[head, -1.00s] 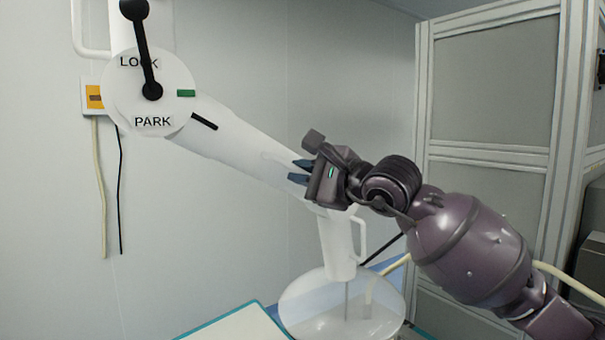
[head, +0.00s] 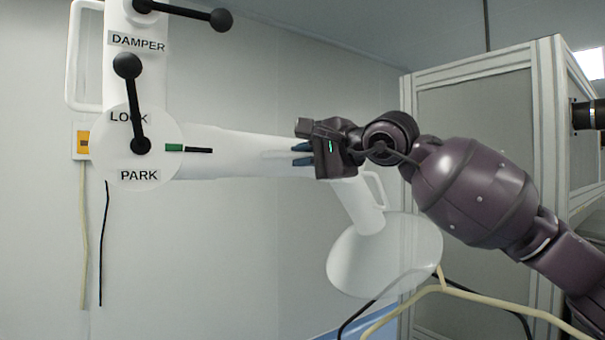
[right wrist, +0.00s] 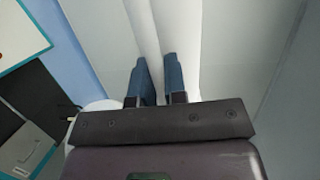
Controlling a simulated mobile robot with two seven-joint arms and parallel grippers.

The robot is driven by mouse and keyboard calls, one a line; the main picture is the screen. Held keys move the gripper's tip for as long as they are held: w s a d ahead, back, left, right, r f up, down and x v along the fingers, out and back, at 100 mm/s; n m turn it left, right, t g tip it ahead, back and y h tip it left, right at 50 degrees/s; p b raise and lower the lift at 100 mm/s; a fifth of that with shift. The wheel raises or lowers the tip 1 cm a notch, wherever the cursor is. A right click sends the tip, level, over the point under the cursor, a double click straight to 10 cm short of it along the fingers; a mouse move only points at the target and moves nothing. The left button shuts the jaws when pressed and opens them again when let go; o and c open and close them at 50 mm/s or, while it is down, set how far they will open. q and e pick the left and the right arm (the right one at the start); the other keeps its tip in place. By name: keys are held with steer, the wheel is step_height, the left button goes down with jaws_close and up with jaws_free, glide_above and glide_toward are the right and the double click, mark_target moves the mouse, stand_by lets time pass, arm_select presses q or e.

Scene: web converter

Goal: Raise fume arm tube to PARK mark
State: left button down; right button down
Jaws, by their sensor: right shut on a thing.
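The white fume arm tube (head: 230,140) runs nearly level to the right from a round joint disc (head: 108,158) in the head view. The disc reads LOCK and PARK. The tube's black pointer (head: 199,150) is in line with the disc's green mark (head: 174,148), end to end. My right gripper (head: 303,154) is shut on the tube near its outer end; in the right wrist view its blue fingers (right wrist: 158,80) close on a pale ridge along the tube (right wrist: 145,30). The clear round hood (head: 385,255) hangs below the outer end. My left gripper is not in view.
A black-knobbed lock lever (head: 130,95) stands nearly upright on the disc. A DAMPER label (head: 138,42) and another black lever (head: 180,10) are above. A framed grey cabinet (head: 475,100) stands behind my right arm. Cables (head: 470,298) run at the lower right.

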steer(key=shift+r, duration=0.35)
steer(key=c, duration=1.2)
jaws_free()
steer(key=shift+f, duration=0.15)
steer(key=shift+s+d, duration=0.1)
steer(key=b+v, duration=0.2)
steer(key=v, duration=0.8)
steer(key=shift+s+d+b, duration=0.15)
steer(key=shift+d+b, duration=0.1)
steer(key=shift+b, duration=0.05)
